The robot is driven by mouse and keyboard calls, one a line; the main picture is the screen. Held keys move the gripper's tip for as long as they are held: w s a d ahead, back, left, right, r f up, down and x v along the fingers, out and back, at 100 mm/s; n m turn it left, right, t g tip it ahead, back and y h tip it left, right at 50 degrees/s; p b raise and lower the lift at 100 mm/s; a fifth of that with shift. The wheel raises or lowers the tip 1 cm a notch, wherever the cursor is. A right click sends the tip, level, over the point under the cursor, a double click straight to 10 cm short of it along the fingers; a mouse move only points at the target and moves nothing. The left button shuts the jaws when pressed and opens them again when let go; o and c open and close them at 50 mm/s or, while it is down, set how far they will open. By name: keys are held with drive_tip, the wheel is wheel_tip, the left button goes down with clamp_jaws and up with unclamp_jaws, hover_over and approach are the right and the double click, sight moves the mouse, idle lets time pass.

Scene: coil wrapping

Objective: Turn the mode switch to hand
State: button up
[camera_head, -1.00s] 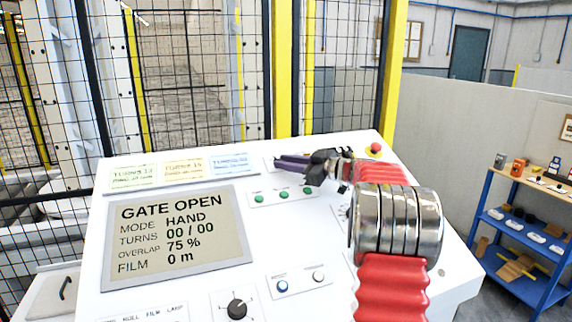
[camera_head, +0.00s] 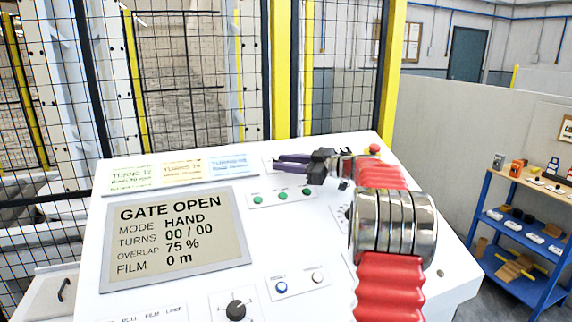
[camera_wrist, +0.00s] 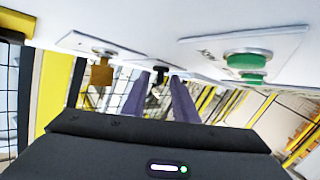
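The white console's display (camera_head: 180,240) reads GATE OPEN and MODE HAND. My gripper (camera_head: 278,162) is at the upper part of the console, pointing left, its two purple fingers apart. In the wrist view my gripper (camera_wrist: 159,75) shows the fingers open, with a small black knob (camera_wrist: 159,73) seen between their tips, apparently the mode switch. I cannot tell its position or whether the fingers touch it. In the head view that switch is hidden or too small to make out.
Green buttons (camera_head: 283,196) sit just below my gripper. A red emergency button (camera_head: 375,149) is at the upper right corner. A brass-coloured part (camera_wrist: 101,72) hangs left of the knob in the wrist view. A black rotary knob (camera_head: 236,309) is low on the console. Mesh fencing stands behind.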

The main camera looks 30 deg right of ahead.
drive_tip(key=shift+s+d, duration=0.1)
drive_tip(key=v, duration=1.3)
drive_tip(key=shift+s, duration=0.3)
